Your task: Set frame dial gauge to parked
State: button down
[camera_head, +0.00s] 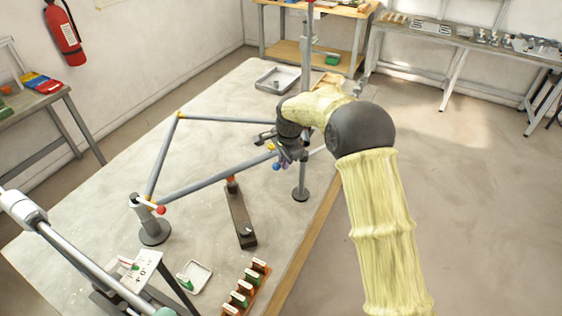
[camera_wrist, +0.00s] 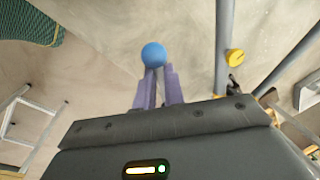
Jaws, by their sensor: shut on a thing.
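The grey tube frame (camera_head: 215,176) lies across the bench, with a red ball (camera_head: 160,210) at its near corner post. My gripper (camera_head: 284,160) is at the frame's far right corner. In the wrist view, my gripper's purple fingers (camera_wrist: 158,82) are shut on a blue ball (camera_wrist: 153,54) at their tips. The blue ball also shows in the head view (camera_head: 276,166); what it is attached to is hidden. A dark bar (camera_head: 240,215) with a red end lies below the frame. I cannot tell for sure which part is the dial gauge.
A white marked plate (camera_head: 141,273) stands at the near left. A small tray (camera_head: 197,276) and a rack of several green and orange pieces (camera_head: 245,288) are near the front edge. A grey tray (camera_head: 278,79) sits at the far end. The bench (camera_head: 95,230) is otherwise mostly bare.

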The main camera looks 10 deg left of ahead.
jog(key=shift+w+a+r, duration=0.1)
jog(key=shift+r, duration=0.05)
jog(key=c, duration=1.5)
grip_release()
notch_tip(320, 180, up, 17)
jog(key=s+d+b, duration=0.2)
jog(key=shift+b, duration=0.3)
jog(key=shift+d, duration=0.15)
